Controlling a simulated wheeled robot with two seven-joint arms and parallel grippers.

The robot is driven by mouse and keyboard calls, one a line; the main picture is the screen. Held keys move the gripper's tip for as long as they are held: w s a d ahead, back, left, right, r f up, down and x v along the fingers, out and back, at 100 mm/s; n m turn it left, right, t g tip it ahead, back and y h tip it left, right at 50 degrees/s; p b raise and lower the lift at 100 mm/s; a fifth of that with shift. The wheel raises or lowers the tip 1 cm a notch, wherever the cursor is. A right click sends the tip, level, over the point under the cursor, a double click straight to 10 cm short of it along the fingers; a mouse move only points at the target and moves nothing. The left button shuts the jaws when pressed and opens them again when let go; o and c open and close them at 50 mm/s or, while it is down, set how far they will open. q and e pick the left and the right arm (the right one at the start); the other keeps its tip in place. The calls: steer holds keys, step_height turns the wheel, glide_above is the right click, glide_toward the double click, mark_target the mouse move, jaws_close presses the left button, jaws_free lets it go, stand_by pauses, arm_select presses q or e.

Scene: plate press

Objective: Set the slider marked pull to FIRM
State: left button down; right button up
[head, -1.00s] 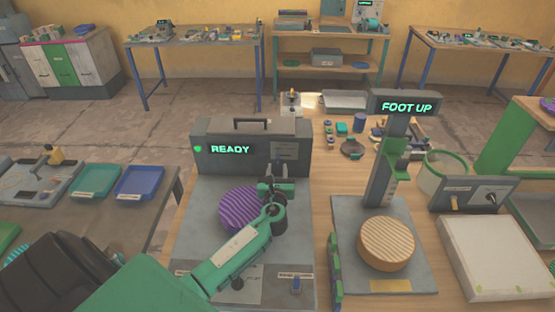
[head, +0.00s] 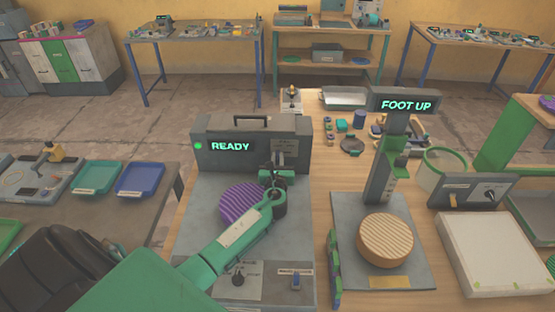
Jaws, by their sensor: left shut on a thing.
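A grey machine (head: 215,165) with a lit READY display stands left of centre on the wooden table. On the right of its upright face is a small panel (head: 290,147) with a slider; its marks are too small to read. My left gripper (head: 276,173) is at the lower part of this panel, shut on what appears to be the slider's handle. The gripper hides most of the handle, and I cannot tell its setting. A purple ribbed disc (head: 239,203) lies on the machine's bed, partly behind my left arm. My right gripper is not in view.
To the right, a press (head: 399,105) reading FOOT UP stands over a tan ribbed disc (head: 386,238). A white slab (head: 492,256) lies farther right.

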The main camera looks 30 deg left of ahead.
mark_target(292, 152)
arm_select(q)
steer(key=w+d, duration=0.1)
steer(key=d, duration=0.1)
steer(key=w+d, duration=0.1)
steer(key=shift+w+d+b, duration=0.2)
steer(key=shift+d+b, duration=0.2)
steer(key=shift+w+d, duration=0.1)
steer(key=shift+d, duration=0.1)
steer(key=c, duration=1.8)
jaws_free()
steer(key=o, duration=0.3)
steer(key=shift+o, duration=0.3)
steer(key=shift+d, duration=0.15)
